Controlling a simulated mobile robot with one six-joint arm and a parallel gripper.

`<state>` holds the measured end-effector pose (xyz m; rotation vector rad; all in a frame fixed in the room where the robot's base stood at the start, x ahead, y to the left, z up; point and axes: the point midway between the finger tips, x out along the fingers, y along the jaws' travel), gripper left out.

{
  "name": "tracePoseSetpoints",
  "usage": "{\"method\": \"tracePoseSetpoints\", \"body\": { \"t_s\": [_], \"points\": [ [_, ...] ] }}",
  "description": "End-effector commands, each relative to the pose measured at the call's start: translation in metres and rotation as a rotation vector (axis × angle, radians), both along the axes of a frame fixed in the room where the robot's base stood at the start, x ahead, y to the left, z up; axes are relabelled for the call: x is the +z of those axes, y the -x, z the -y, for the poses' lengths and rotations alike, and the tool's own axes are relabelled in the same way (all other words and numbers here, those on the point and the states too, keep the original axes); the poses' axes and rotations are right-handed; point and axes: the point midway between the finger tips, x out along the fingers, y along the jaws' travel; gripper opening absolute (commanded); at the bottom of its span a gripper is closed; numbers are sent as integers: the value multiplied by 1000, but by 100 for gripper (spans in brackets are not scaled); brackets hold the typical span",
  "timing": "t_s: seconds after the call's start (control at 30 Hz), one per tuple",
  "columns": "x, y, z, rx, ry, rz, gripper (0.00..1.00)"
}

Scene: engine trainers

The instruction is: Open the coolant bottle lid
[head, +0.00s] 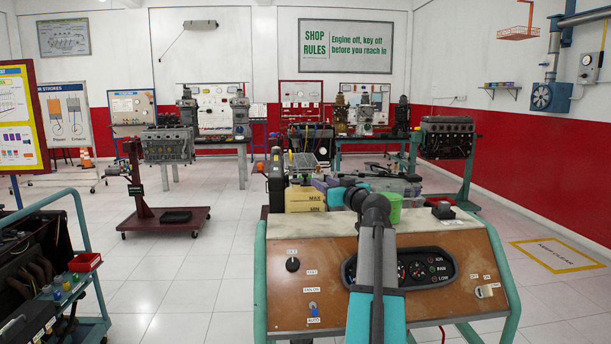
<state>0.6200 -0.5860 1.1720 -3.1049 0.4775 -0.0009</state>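The coolant bottle (305,199) is a pale yellow tank marked MAX and MIN, standing at the back left of the engine trainer's brown control panel. Its lid cannot be made out clearly. My arm rises from the bottom of the view in grey and teal, bends at a dark joint, and reaches left toward the bottle. My gripper (326,185) seems to be the small grey and purple part at the bottle's upper right. Its fingers are too small and too covered to tell open from shut, or whether they touch the bottle.
The engine trainer's panel (310,262) carries a knob, switches and a gauge cluster (415,268). A black container (277,180) stands left of the bottle, and a green cup (394,206) is right of my arm. The floor between is clear.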

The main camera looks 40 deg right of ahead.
Motion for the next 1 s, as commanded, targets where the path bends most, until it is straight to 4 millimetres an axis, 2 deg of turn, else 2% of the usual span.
{"method": "tracePoseSetpoints", "body": {
  "t_s": [0.27, 1.0],
  "points": [
    [1, -19, 7, 0, 0, 0, 35],
    [1, -100, 33, 0, 0, -1, 35]
  ]
}}
